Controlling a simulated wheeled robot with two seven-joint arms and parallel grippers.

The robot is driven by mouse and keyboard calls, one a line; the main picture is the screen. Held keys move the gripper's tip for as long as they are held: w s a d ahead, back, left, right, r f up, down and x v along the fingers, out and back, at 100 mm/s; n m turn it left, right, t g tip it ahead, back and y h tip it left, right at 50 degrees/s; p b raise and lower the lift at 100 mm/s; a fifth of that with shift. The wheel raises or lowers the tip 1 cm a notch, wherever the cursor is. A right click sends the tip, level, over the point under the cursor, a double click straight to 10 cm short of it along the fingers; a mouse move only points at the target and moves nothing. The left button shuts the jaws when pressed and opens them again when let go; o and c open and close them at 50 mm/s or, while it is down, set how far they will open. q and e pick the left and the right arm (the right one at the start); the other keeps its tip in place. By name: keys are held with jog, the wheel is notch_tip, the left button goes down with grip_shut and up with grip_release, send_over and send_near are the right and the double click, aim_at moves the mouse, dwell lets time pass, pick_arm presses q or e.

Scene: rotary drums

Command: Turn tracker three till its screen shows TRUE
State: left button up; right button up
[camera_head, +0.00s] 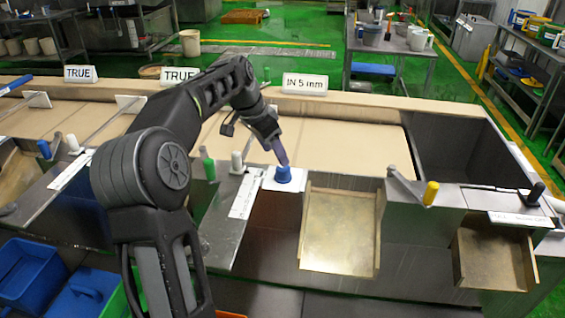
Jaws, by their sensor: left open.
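A blue knob (283,175) sits on a white square plate (284,187) at the front edge of the machine, right of centre. My left gripper (283,161) points down just above the knob, with its jaws open. I cannot tell whether its fingertips touch the knob. A sign-like screen (305,83) behind it reads "IN 5 mm". Two more screens to the left, one at far left (80,73) and one partly behind my arm (179,75), read "TRUE". My right gripper is not in view.
A green handle (208,164) and a grey-white knob (237,162) stand left of the blue knob. A yellow-tipped lever (430,193) and a black knob (536,193) are to the right. Metal trays (340,232) hang at the front; blue bins (30,272) stand lower left.

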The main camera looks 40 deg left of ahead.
aim_at(283, 173)
pick_arm(q)
jog(key=p+x, duration=0.1)
jog(key=x, duration=0.6)
jog(key=shift+w+d+f+p, duration=0.1)
jog(key=shift+d+f+p, duration=0.05)
jog(key=shift+f+p, duration=0.25)
jog(key=shift+c, duration=0.6)
jog(key=shift+r, duration=0.1)
grip_shut()
